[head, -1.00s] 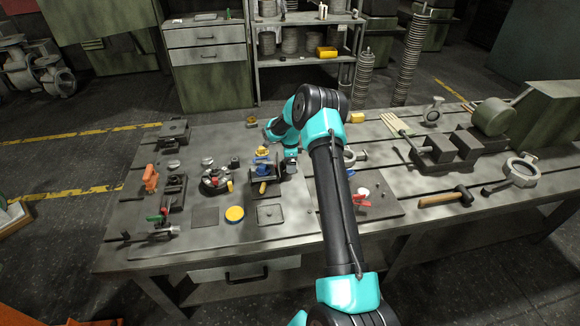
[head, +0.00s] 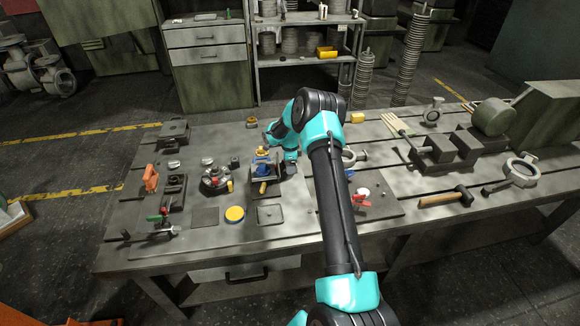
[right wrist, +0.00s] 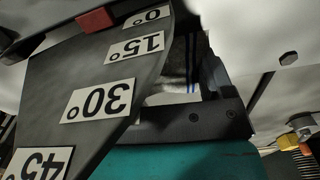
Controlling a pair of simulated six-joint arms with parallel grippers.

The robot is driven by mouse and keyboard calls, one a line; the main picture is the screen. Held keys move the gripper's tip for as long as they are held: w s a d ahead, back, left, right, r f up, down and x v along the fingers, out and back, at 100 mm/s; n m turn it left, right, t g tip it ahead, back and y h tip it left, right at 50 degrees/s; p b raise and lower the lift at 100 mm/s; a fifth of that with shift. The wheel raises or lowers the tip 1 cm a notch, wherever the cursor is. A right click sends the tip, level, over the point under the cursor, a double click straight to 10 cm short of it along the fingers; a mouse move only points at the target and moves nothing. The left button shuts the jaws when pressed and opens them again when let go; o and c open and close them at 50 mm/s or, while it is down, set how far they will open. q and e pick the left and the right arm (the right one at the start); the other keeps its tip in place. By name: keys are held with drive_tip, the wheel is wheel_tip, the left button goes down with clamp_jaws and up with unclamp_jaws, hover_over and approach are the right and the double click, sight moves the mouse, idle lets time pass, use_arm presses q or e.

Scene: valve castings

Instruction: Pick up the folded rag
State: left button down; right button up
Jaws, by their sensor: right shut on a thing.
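My right gripper (right wrist: 190,62) shows in the right wrist view, shut on a pale grey cloth with thin blue stripes, the folded rag (right wrist: 188,84). Only a small part of the rag shows between the dark fingers. In the head view my right arm reaches over the bench, and its wrist is beside the small vise (head: 264,170) with blue and yellow parts. The rag cannot be made out in that view. My left gripper is not in view.
A dark plate with angle labels (right wrist: 103,101) fills the left of the right wrist view, very close to the gripper. On the bench are a yellow disc (head: 235,214), a square tray (head: 270,206), a hammer (head: 447,197) and an orange tool (head: 151,178).

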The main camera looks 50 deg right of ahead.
drive_tip(key=shift+c, duration=1.4)
drive_tip(key=shift+r, duration=0.45)
wheel_tip(320, 180, up, 3)
drive_tip(key=s+a, duration=0.3)
drive_tip(key=a, duration=0.1)
drive_tip(key=s+a, duration=0.4)
drive_tip(key=s+a+r, duration=0.1)
drive_tip(key=s+a, duration=0.2)
drive_tip(key=a, duration=0.1)
drive_tip(key=shift+s, duration=0.3)
